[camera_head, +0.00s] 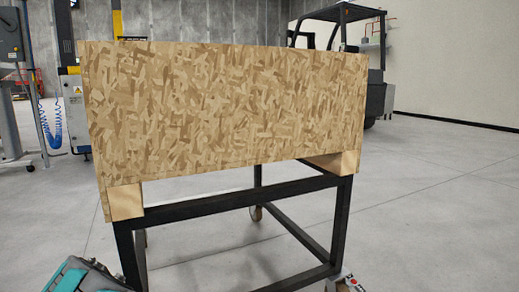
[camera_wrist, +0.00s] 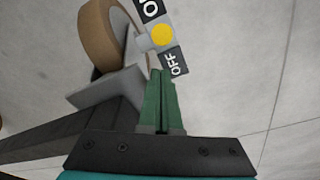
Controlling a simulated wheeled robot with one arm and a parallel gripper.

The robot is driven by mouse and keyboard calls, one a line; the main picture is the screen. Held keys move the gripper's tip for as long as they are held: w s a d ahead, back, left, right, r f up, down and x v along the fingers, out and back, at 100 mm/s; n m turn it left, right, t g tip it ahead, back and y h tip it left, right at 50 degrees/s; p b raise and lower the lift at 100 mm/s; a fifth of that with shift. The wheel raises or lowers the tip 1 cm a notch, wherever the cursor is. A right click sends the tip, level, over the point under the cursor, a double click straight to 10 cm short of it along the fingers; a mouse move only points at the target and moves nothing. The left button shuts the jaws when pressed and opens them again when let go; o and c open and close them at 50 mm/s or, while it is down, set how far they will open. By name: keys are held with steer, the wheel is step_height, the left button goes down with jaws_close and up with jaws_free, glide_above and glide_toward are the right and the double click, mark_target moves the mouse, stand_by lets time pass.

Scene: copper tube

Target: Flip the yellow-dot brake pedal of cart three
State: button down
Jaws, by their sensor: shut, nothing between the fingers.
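In the wrist view the brake pedal (camera_wrist: 150,42) is a grey lever beside a caster with a brown wheel (camera_wrist: 108,35). It bears a yellow dot (camera_wrist: 162,35) between a black plate reading OFF (camera_wrist: 173,62) and a second plate, cut by the top edge, that seems to read ON. My gripper (camera_wrist: 161,74) has its green fingers shut and empty. The fingertips are just below the pedal, near the OFF plate; contact cannot be told. In the head view the cart's black frame (camera_head: 235,198) carries a chipboard crate (camera_head: 225,110). No cart number is readable.
A black frame bar (camera_wrist: 75,130) runs at lower left in the wrist view. In the head view a forklift (camera_head: 340,25) stands behind the crate and grey equipment (camera_head: 73,110) stands at left. The floor (camera_head: 430,210) to the right is clear.

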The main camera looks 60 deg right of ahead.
steer(key=shift+f+b, duration=0.35)
steer(key=shift+f, duration=0.85)
stand_by(1.1)
step_height(320, 180, up, 7)
steer(key=p, duration=0.1)
steer(key=shift+p, duration=0.3)
stand_by(0.6)
steer(key=shift+s, duration=0.1)
stand_by(0.5)
